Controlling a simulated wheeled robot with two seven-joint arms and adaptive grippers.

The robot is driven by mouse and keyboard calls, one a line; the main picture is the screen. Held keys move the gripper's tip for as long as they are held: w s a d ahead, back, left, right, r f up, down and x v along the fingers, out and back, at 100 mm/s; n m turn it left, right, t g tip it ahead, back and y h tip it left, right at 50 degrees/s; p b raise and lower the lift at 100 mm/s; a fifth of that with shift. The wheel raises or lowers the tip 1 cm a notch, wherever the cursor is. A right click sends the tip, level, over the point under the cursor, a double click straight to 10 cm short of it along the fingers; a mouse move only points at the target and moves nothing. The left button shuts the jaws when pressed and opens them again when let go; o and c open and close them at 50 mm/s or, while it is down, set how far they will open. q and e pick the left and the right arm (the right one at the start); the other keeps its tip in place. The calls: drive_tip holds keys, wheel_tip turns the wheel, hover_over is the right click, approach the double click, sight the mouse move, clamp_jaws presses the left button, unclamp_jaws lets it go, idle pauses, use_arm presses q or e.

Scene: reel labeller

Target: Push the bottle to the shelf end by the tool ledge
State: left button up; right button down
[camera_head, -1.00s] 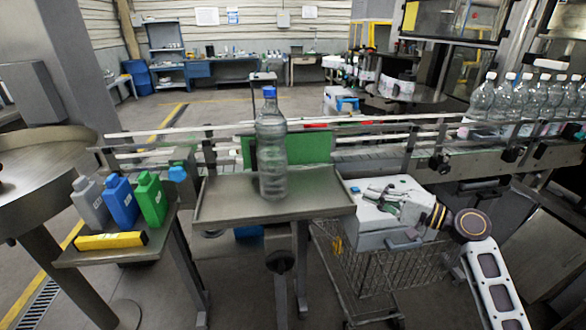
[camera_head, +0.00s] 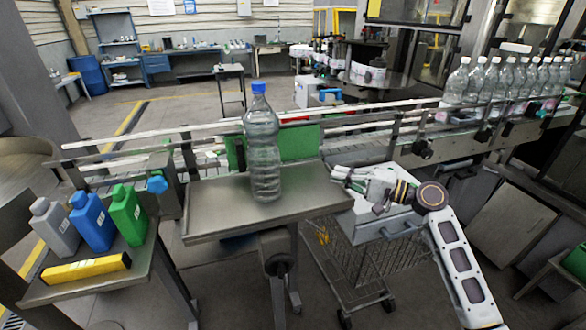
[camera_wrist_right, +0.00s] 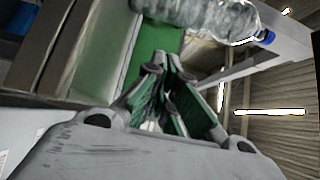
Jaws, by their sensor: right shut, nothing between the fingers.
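A clear bottle (camera_head: 262,150) with a blue cap stands upright on a small metal shelf (camera_head: 225,222) in the head view. It also shows at the top of the right wrist view (camera_wrist_right: 215,16), lying sideways in that picture. My right gripper (camera_head: 338,174) is shut and empty at the right end of the shelf, to the right of the bottle and apart from it. Its fingers (camera_wrist_right: 165,85) show in the wrist view. A ledge with jugs and a yellow tool (camera_head: 87,268) is left of the shelf. My left gripper is not in view.
A conveyor with rails (camera_head: 360,130) runs behind the shelf, with a green panel (camera_head: 300,143) behind the bottle. Several clear bottles (camera_head: 507,80) stand on it at the right. A wire cart (camera_head: 355,262) stands below my right arm. The shelf left of the bottle is clear.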

drive_tip(key=shift+w+a, duration=0.1)
drive_tip(key=shift+a, duration=0.1)
drive_tip(key=shift+w+a, duration=0.35)
drive_tip(key=shift+a, duration=0.3)
drive_tip(key=p+x, duration=0.3)
drive_tip(key=x, duration=0.5)
drive_tip(key=shift+w+a, duration=0.1)
drive_tip(key=shift+a, duration=0.2)
drive_tip(key=shift+s+a+p, duration=0.3)
drive_tip(key=shift+a+p, duration=0.05)
drive_tip(key=shift+a, duration=0.5)
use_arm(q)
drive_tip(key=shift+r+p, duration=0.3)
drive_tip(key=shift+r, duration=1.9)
use_arm(e)
drive_tip(key=shift+s+a, duration=0.35)
drive_tip(key=shift+a, duration=0.55)
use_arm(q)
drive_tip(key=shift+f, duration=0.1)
use_arm(e)
drive_tip(key=shift+w+f, duration=0.1)
